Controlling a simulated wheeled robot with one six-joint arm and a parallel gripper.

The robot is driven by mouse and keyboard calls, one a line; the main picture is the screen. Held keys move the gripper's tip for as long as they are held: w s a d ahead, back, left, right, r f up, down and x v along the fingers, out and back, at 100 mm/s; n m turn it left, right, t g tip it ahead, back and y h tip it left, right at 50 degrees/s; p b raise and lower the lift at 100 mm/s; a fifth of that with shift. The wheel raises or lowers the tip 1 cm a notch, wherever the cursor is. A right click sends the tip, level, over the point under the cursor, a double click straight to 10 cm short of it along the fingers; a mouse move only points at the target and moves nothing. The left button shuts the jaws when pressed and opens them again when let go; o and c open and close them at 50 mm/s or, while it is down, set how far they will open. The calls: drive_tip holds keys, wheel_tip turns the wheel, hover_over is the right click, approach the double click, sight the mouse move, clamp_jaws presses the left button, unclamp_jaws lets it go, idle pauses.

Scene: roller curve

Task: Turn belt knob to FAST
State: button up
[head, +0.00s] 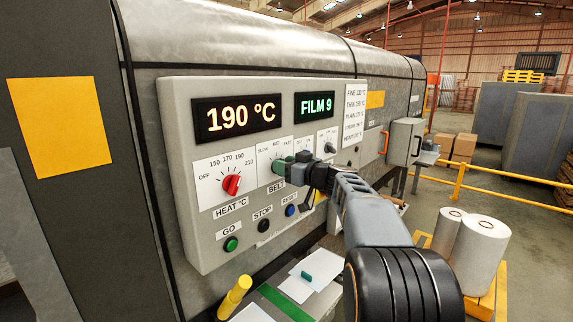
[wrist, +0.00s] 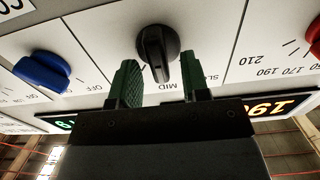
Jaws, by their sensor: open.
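The control panel (head: 190,250) fills the left-middle of the head view. The belt knob (wrist: 158,42) is black and round, and its pointer is at MID in the wrist view, which shows the panel upside down. The SLOW mark is on its right there. My gripper (head: 284,166) is at the belt dial in the head view and hides the knob. In the wrist view my gripper (wrist: 162,76) is open, with one green finger on each side of the knob's pointer. I cannot tell if either finger touches it. The FAST mark is hidden in the wrist view.
The red heat knob (head: 231,184) is left of the belt dial. A blue knob (wrist: 42,72) is on the other side. Green GO (head: 231,244), black STOP (head: 264,226) and blue RESET (head: 290,211) buttons are below. Displays read 190 °C (head: 238,118) and FILM 9 (head: 316,105).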

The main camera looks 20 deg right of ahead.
clamp_jaws()
idle(0.3)
drive_tip(key=shift+f+b, duration=0.1)
drive_tip(key=shift+b, duration=0.3)
drive_tip(key=shift+w+d+m+b, duration=0.1)
drive_tip(key=shift+d+m+b, duration=0.1)
drive_tip(key=shift+m+b, duration=1.65)
drive_tip(key=shift+d+m+b, duration=0.15)
drive_tip(key=shift+m+b, duration=1.4)
drive_tip(key=shift+m, duration=0.5)
unclamp_jaws()
